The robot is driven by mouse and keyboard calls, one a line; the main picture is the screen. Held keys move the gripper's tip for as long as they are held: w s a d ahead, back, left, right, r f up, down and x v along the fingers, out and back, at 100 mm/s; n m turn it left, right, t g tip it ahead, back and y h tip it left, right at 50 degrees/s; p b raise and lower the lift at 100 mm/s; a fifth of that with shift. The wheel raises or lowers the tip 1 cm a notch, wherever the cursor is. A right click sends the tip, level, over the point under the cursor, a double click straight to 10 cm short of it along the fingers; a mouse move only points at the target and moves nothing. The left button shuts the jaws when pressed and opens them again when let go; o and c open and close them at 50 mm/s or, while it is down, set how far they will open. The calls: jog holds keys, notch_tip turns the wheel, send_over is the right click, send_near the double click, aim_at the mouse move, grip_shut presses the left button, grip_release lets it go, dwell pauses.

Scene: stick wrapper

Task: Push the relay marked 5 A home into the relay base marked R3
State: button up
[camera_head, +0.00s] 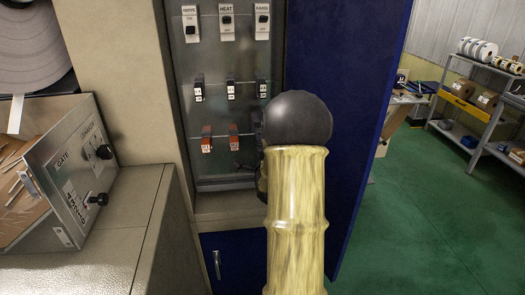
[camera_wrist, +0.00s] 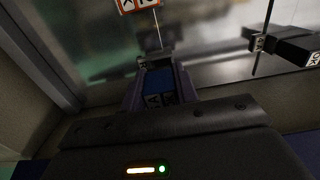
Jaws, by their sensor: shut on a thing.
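In the wrist view my gripper (camera_wrist: 158,80) is shut on a blue relay (camera_wrist: 158,76), which sits between its two jaws. The relay has a white label; an A shows on it, but the rest is hard to read. In the head view my arm hides the gripper and the relay. The cabinet panel carries a row of dark units with white tags (camera_head: 198,90) and a lower row with orange tags (camera_head: 207,143). I cannot read which is R3. An orange-edged tag (camera_wrist: 138,4) shows at the top of the wrist view, apart from the relay.
Labelled switches (camera_head: 227,20) line the panel's top. A blue cabinet door (camera_head: 345,90) stands open at the right. A sloped control box (camera_head: 75,165) stands on the left counter. A black part (camera_wrist: 292,50) juts in at the wrist view's right. Green floor is clear at right.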

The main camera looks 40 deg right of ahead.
jog(key=shift+w+d, duration=0.2)
jog(key=shift+w, duration=0.2)
jog(key=shift+s, duration=0.1)
jog(key=shift+s, duration=0.15)
jog(key=shift+w+a+b, duration=0.1)
jog(key=shift+w+b, duration=0.1)
jog(key=shift+b, duration=0.1)
dwell(0.5)
jog(key=shift+s+b, duration=0.1)
jog(key=shift+b, duration=0.5)
dwell(0.6)
jog(key=shift+x, duration=0.9)
jog(key=o, duration=1)
jog(key=shift+o, duration=0.2)
